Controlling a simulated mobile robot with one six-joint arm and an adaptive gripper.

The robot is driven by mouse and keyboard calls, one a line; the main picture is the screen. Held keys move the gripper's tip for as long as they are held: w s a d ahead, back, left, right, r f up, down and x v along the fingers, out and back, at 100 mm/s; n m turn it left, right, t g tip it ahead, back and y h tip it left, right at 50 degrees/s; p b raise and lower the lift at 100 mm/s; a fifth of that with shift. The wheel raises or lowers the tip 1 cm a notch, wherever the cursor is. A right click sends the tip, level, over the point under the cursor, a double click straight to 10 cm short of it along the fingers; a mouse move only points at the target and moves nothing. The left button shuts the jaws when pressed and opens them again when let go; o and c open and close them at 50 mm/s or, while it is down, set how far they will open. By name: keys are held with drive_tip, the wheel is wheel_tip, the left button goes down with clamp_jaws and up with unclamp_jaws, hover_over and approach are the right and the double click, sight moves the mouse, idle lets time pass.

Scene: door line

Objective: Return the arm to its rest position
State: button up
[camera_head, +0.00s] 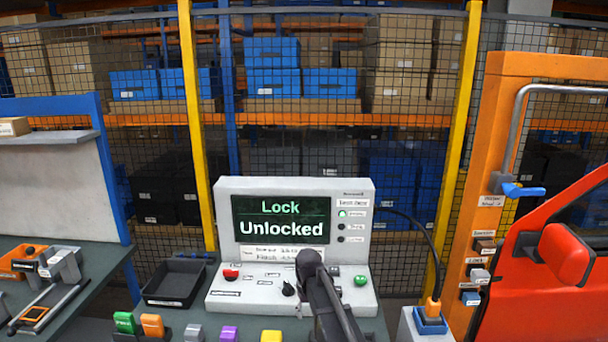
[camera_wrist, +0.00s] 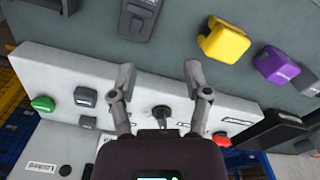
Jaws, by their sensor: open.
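My arm (camera_head: 328,300) reaches up dark in front of the control console in the head view and covers part of its lower panel. My gripper (camera_wrist: 158,70) is open and empty in the wrist view, its two grey fingers apart over the console's white panel. A small black knob (camera_wrist: 162,113) shows between the fingers in that view, and it also shows in the head view (camera_head: 289,288), left of my arm. I cannot tell the height of the fingers above the panel. The console screen (camera_head: 281,219) reads "Lock Unlocked".
A red button (camera_head: 230,275) and a green button (camera_head: 360,280) flank the arm. A black tray (camera_head: 174,282) lies left of the console. Coloured blocks, including a yellow one (camera_wrist: 226,42), stand before it. An orange door frame (camera_head: 497,130) and red door (camera_head: 560,270) are at right.

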drive_tip(key=s+d+f+m+b, duration=0.2)
drive_tip(key=s+d+f+b, duration=0.1)
drive_tip(key=s+d, duration=0.5)
drive_tip(key=s+d+f+m+b, duration=0.2)
drive_tip(key=s+d+f+b, duration=0.2)
drive_tip(key=s+d, duration=0.4)
drive_tip(key=s, duration=0.4)
drive_tip(key=shift+f, duration=0.3)
idle(0.9)
